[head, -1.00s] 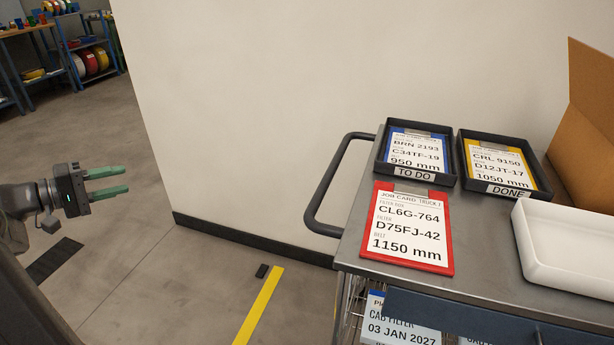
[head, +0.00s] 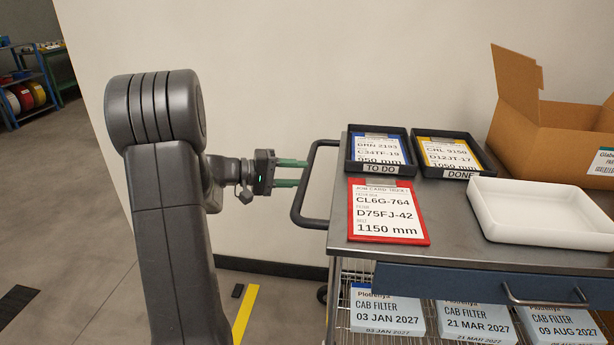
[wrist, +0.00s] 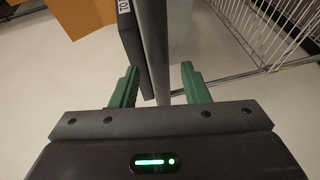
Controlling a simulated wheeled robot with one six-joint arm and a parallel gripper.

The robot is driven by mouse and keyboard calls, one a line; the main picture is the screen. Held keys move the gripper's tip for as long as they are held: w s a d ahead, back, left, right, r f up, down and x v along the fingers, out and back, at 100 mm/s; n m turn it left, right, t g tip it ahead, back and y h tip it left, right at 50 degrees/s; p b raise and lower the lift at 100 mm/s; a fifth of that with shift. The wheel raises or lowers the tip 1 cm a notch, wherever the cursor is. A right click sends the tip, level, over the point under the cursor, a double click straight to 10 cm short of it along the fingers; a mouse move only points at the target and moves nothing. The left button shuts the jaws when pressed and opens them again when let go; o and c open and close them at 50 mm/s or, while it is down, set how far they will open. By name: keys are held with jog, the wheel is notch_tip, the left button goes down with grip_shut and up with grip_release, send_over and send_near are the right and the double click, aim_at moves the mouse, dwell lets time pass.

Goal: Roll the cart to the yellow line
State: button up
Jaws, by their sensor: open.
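The cart has a grey metal top (head: 460,222) and a black looped push handle (head: 297,205) on its left side. The yellow line (head: 244,312) runs along the floor left of the cart in the head view. My gripper (head: 301,173) is open, its green fingers pointing right, with the tips at the upper part of the handle. Whether they touch it is unclear. In the wrist view, my gripper (wrist: 160,85) has a grey upright strip (wrist: 156,45) between its fingers; I cannot tell whether it is the handle or the cart's edge.
The cart carries a TO DO tray (head: 381,168), a DONE tray (head: 447,172), a red job card (head: 387,238), a white tray (head: 540,236) and a cardboard box (head: 560,130). Filter boxes (head: 388,312) sit below. A wall stands behind; floor at left is open.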

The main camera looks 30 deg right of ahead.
aim_at(306, 174)
jog(key=shift+x, duration=1.6)
grip_shut()
jog(key=shift+a, duration=0.1)
